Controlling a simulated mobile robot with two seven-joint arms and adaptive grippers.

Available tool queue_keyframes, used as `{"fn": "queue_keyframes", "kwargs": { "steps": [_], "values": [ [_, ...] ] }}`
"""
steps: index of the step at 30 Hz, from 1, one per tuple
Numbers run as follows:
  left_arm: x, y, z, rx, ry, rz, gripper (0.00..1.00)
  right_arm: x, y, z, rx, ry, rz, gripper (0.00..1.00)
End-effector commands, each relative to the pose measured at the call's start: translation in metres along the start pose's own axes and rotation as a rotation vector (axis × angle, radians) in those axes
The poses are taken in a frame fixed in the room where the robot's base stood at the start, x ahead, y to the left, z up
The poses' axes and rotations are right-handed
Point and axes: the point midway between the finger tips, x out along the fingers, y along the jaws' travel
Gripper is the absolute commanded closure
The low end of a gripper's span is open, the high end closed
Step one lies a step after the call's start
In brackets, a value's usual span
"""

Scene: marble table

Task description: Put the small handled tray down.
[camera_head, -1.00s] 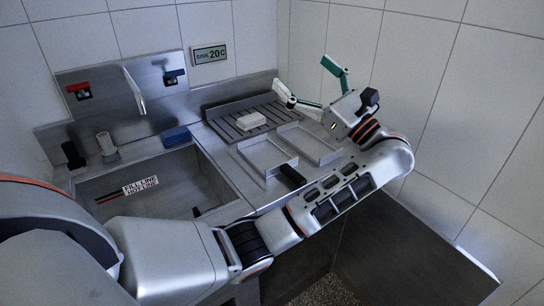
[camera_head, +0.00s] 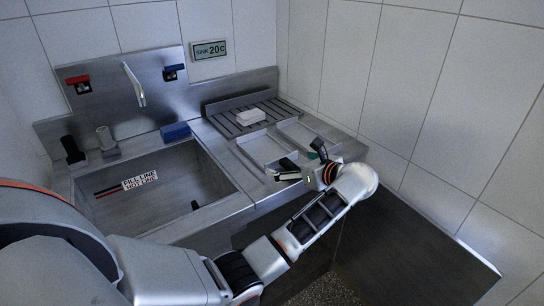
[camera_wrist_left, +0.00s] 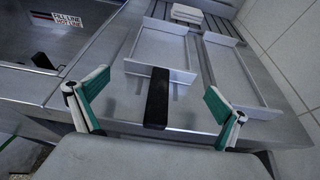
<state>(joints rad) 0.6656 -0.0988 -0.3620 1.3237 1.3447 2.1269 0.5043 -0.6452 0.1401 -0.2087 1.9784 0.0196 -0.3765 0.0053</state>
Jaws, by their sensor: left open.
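The small handled tray (camera_head: 262,149) is a shallow grey metal tray lying flat on the steel counter. Its black handle (camera_head: 288,164) points toward me, and it also shows in the left wrist view (camera_wrist_left: 157,97). My left gripper (camera_head: 293,167) is low over the front of the counter by the handle. In the left wrist view its two green-padded fingers (camera_wrist_left: 157,86) are spread wide, one on each side of the handle, with gaps between. Nothing is held. The gripper partly hides the handle in the head view. My right gripper does not show.
A second shallow tray (camera_head: 299,131) lies close on the right. A white block (camera_head: 250,117) sits on the ribbed drainer (camera_head: 226,121) behind. The sink basin (camera_head: 150,191) is left, with a blue block (camera_head: 175,131) at its back edge. A tiled wall stands right.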

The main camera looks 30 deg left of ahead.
Motion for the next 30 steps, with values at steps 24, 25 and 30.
{"fn": "queue_keyframes", "kwargs": {
  "steps": [24, 25, 30],
  "values": [
    [0.018, 0.0, 0.0, 0.0, -0.001, 0.0, 1.0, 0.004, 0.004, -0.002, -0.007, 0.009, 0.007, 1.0],
    [0.018, 0.0, 0.0, 0.0, -0.001, 0.0, 1.0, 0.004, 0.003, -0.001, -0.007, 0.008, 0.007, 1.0],
    [0.018, -0.001, 0.001, 0.0, -0.003, -0.001, 1.0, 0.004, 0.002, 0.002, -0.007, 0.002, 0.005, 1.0]
  ]
}}
